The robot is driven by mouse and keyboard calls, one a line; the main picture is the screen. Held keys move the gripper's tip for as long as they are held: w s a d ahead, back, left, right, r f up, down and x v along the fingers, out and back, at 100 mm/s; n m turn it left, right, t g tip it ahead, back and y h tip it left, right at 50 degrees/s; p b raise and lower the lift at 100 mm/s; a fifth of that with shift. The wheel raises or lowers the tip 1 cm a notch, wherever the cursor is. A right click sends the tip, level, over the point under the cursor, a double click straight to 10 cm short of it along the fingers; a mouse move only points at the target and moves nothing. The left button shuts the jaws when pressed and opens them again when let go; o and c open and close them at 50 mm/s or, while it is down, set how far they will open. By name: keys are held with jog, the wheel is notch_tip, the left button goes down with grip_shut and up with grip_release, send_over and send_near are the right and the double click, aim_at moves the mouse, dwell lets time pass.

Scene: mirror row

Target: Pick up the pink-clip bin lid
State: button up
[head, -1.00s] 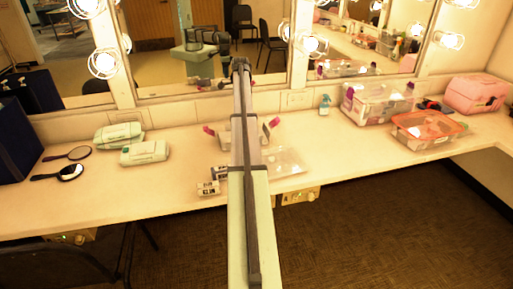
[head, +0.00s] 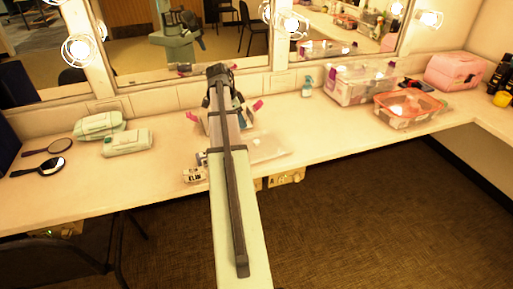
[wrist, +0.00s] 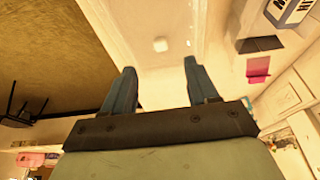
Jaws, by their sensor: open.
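A clear, flat lid (head: 270,147) lies on the white counter, just right of my arm in the head view. In the wrist view the pale lid (wrist: 172,18) lies beyond my fingertips, with a small white knob (wrist: 160,45) in line with the gap between them. The bin with pink clips (head: 257,105) stands behind my arm, mostly hidden; one pink clip (wrist: 258,68) shows at right in the wrist view. My gripper (wrist: 159,68) is open and empty, apart from the lid. In the head view my arm hides most of it.
Green cases (head: 126,142) and hand mirrors (head: 40,165) lie at left. A clear bin (head: 352,88), an orange-rimmed bin (head: 408,122) and a pink case (head: 455,72) stand at right. A mirror runs behind.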

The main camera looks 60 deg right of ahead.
send_over(256, 141)
jog(key=w+a, duration=0.2)
jog(key=shift+n+h, duration=0.3)
notch_tip(256, 141, down, 8)
jog(key=shift+s+r, duration=0.1)
jog(key=shift+r, duration=0.05)
jog(key=shift+x, duration=2.55)
jog(key=shift+s, duration=0.2)
grip_shut()
